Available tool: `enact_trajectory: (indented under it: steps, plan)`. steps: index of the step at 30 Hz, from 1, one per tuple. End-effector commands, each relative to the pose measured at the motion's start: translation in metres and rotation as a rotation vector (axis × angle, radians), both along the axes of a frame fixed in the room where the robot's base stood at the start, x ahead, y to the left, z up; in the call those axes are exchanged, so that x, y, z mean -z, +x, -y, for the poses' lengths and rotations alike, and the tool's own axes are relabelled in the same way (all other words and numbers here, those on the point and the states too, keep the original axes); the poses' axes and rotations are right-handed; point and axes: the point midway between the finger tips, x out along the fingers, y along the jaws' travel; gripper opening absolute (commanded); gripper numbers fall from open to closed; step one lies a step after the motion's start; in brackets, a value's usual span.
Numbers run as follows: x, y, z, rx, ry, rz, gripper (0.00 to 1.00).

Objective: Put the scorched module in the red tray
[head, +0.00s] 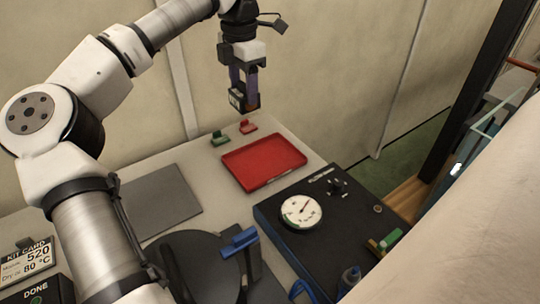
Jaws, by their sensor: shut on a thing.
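My gripper (245,90) points down and is shut on a small dark module (237,100) with a pale label and an orange-brown lower edge. It holds the module in the air above the far end of the table, in the picture above the red tray. Whether the module is scorched is too small to tell. The red tray (264,163) lies flat on the table, and its visible floor is empty.
A red block (247,126) and a green block (219,138) stand behind the tray. A grey mat (160,205) lies to its left. A black panel with a white dial (300,211) stands to its right. A blue-handled part (239,241) and a kit card (27,262) are nearer.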

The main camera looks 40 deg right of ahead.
Motion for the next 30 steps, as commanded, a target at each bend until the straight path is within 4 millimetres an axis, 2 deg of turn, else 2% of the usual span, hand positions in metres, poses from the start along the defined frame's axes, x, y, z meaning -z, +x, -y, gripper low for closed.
enact_trajectory:
  steps: [5,12,18,26,30]
  plan:
    - [0.032,-0.001,0.001,0.006,0.002,-0.005,0.28]
    - [0.096,-0.001,0.001,0.005,0.001,-0.006,0.28]
    - [0.139,-0.002,0.001,0.005,0.0,-0.003,0.28]
    - [0.161,-0.001,0.001,0.004,0.0,-0.002,0.28]
    - [0.18,-0.001,0.001,0.003,0.0,-0.004,0.28]
